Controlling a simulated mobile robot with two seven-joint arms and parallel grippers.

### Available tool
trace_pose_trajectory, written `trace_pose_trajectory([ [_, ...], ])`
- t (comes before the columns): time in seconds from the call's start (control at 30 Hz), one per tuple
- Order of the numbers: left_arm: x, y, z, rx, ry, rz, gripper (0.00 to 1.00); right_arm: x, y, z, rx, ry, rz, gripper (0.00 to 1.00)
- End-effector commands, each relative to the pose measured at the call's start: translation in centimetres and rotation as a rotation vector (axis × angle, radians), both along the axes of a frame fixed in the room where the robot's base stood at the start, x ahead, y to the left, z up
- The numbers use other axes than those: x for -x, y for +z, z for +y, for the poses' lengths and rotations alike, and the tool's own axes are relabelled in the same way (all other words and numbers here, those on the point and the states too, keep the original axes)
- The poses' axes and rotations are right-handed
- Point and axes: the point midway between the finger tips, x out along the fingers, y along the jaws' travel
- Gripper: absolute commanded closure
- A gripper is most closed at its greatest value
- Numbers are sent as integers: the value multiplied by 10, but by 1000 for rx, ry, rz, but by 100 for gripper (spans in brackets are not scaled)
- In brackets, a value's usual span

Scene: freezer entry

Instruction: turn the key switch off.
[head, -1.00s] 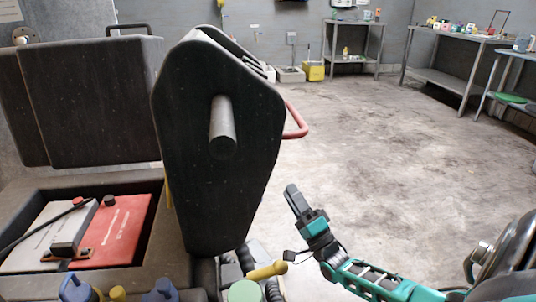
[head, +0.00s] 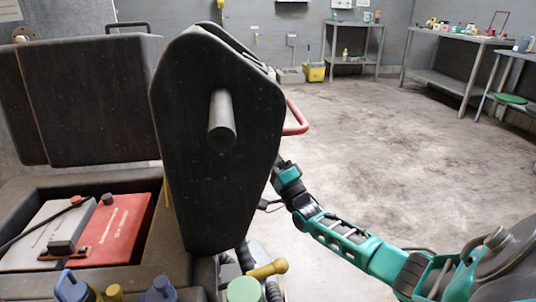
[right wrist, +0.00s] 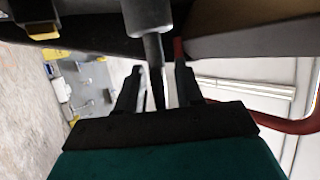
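No key switch can be made out in the head view. A large black panel (head: 200,130) with a grey peg (head: 222,120) stands in the middle and hides my right gripper, whose teal wrist shows at its right edge. In the right wrist view my right gripper (right wrist: 158,75) has its two dark fingers apart. A grey cylinder with a narrower post (right wrist: 149,18) reaches down toward the gap between them; I cannot tell whether they touch. A small red part (right wrist: 179,47) is by the right finger. My left gripper is not in view.
A red bar handle (head: 298,118) sticks out right of the panel. An open bay at lower left holds a red and grey battery (head: 115,235). The concrete floor to the right is clear, with metal tables beyond.

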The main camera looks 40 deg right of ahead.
Motion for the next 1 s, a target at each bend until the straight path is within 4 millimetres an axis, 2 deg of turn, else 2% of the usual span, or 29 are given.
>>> trace_pose_trajectory([
  [0.23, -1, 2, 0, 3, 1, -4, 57, 0, 0, 0, 0, 0, 0, 66],
  [0.6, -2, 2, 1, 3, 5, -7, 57, 0, 0, 0, 0, 0, -1, 100],
  [0.83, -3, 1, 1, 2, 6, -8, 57, 0, 0, 0, 1, 0, -5, 100],
  [1.0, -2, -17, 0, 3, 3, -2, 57, -1, -5, -1, 42, -3, -82, 100],
])
